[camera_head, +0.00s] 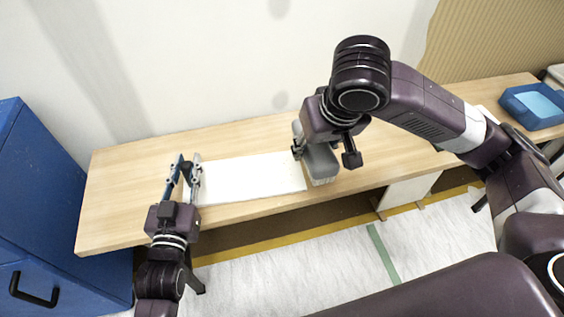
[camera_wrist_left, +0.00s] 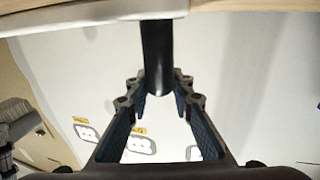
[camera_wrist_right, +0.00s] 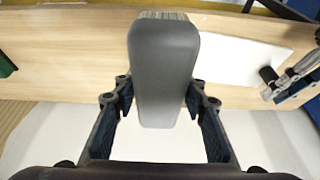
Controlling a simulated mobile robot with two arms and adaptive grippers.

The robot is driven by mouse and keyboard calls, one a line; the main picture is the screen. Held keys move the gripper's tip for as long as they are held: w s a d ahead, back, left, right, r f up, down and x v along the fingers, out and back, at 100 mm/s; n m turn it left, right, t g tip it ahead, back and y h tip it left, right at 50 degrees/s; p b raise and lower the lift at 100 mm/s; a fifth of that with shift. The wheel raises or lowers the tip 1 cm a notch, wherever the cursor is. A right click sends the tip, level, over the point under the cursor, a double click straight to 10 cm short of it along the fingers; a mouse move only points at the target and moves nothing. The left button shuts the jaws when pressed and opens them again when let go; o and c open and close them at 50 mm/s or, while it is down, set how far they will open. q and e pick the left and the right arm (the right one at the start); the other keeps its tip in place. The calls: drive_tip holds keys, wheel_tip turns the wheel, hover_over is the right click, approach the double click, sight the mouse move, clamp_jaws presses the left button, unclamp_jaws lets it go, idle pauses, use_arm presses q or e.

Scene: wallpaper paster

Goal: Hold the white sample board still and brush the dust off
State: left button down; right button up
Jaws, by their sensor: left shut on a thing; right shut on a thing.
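The white sample board (camera_head: 255,177) lies flat on the wooden table. My left gripper (camera_head: 187,168) is at its left end, shut on a short black handle; the handle (camera_wrist_left: 158,58) stands between the fingers in the left wrist view, against the board's edge (camera_wrist_left: 90,14). My right gripper (camera_head: 314,148) is shut on a grey brush (camera_head: 321,163) at the board's right end. In the right wrist view the brush (camera_wrist_right: 163,70) shows pale bristles at its far end, beside the board (camera_wrist_right: 235,58). I cannot tell whether the bristles touch the board. No dust can be made out.
The wooden table (camera_head: 125,190) stands along a white wall, with bare top around the board. A blue tray (camera_head: 533,106) stands at the table's far right. A blue cabinet (camera_head: 45,200) stands at the left, close to the table's end.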

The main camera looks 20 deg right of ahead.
use_arm(q)
drive_tip(key=shift+s+f, duration=0.1)
drive_tip(key=shift+f, duration=0.3)
use_arm(e)
drive_tip(key=w+a, duration=0.3)
drive_tip(key=a, duration=0.4)
drive_tip(key=w+a+f+n, duration=0.1)
drive_tip(key=w+a, duration=0.3)
drive_tip(key=a, duration=0.4)
drive_tip(key=shift+a+f, duration=0.25)
drive_tip(key=shift+f, duration=0.05)
